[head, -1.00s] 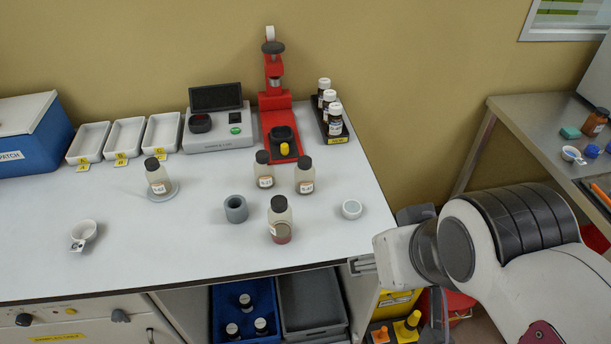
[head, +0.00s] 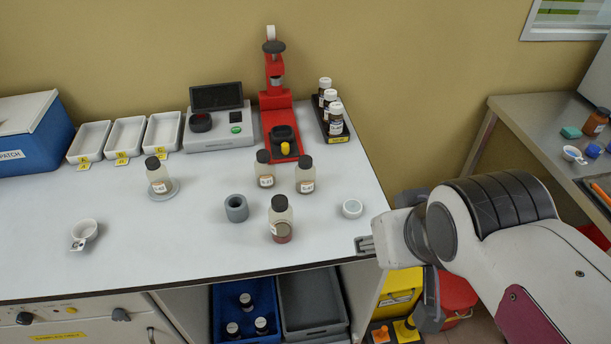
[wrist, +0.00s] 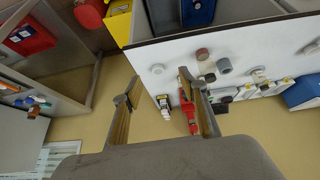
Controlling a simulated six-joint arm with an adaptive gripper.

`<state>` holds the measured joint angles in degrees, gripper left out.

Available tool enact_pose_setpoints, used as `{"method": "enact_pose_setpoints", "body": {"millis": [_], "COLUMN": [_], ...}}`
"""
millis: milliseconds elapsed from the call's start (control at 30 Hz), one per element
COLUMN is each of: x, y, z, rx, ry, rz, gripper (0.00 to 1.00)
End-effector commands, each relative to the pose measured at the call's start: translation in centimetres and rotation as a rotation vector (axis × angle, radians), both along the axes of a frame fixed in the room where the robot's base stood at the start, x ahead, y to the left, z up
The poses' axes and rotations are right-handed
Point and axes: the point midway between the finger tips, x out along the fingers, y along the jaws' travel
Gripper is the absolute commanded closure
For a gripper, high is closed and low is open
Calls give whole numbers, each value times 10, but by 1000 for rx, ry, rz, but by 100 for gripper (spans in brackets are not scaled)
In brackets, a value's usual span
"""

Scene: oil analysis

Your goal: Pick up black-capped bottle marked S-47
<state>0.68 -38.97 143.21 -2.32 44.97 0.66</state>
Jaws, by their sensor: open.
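Black-capped clear bottles stand upright on the white bench in the head view: one on a grey disc (head: 159,178), one behind the grey ring (head: 265,172), one to its right (head: 305,177), and a front one with dark red contents (head: 281,220). Their labels are too small to read surely, so I cannot tell which is S-47. My gripper (head: 364,245) is at the bench's right front corner, apart from every bottle. In the wrist view its two fingers (wrist: 158,80) are spread with nothing held between them.
A grey ring (head: 236,209) and a small white dish (head: 352,208) flank the front bottle. A red press (head: 276,100) and a black rack (head: 340,133) of white-capped dark bottles stand behind. A white cup (head: 85,230) is at left. The front middle bench is clear.

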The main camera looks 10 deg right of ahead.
Motion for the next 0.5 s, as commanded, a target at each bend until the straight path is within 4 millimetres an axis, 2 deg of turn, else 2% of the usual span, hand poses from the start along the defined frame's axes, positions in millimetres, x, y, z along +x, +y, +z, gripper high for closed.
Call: {"method": "enact_pose_setpoints", "body": {"millis": [500], "x": [112], "y": [-29], "z": [-15], "rx": [-104], "ry": [-172], "rz": [24], "gripper": [57]}}
